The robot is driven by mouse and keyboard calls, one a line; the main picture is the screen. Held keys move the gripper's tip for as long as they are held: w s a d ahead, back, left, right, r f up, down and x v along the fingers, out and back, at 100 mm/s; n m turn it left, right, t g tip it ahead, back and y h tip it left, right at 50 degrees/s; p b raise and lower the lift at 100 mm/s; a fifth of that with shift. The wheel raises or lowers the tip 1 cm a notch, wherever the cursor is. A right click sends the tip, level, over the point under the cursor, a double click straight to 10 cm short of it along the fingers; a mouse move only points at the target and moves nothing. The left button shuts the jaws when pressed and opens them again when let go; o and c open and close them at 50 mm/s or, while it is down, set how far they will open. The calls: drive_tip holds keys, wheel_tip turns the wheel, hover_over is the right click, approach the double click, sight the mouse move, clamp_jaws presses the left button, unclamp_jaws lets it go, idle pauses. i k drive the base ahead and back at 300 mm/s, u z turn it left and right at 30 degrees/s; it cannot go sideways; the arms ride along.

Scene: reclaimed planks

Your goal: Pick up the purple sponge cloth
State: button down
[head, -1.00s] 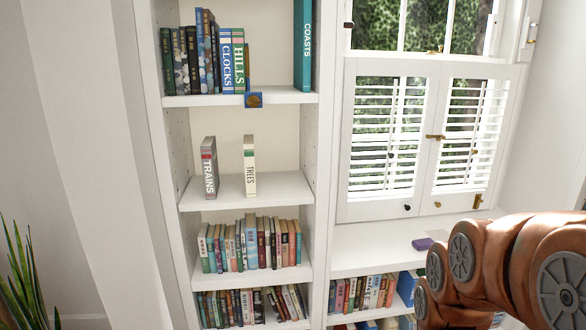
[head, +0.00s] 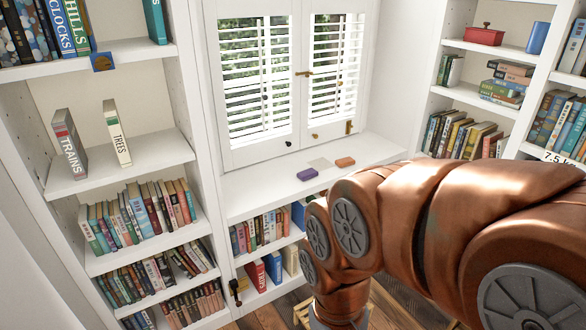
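The purple sponge cloth (head: 307,174) lies flat on the white window ledge (head: 258,195), below the shuttered window. It is a small purple block near the ledge's front. My copper-coloured arm crosses the right and lower middle of the head view, with its bend in front of and below the ledge. My gripper cannot be made out in this view, so its state does not show.
A flat pale square (head: 320,163) and an orange-brown block (head: 345,162) lie to the right of the cloth. Bookshelves stand on both sides, and books (head: 262,231) fill shelves under the ledge. The ledge's left part is clear.

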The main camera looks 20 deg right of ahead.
sight(306, 175)
drive_tip(key=z, duration=0.05)
drive_tip(key=k, duration=0.55)
drive_tip(key=u, duration=0.65)
drive_tip(key=i, duration=2)
drive_tip(key=z, duration=0.95)
drive_tip(key=i, duration=0.55)
drive_tip(key=u, duration=0.1)
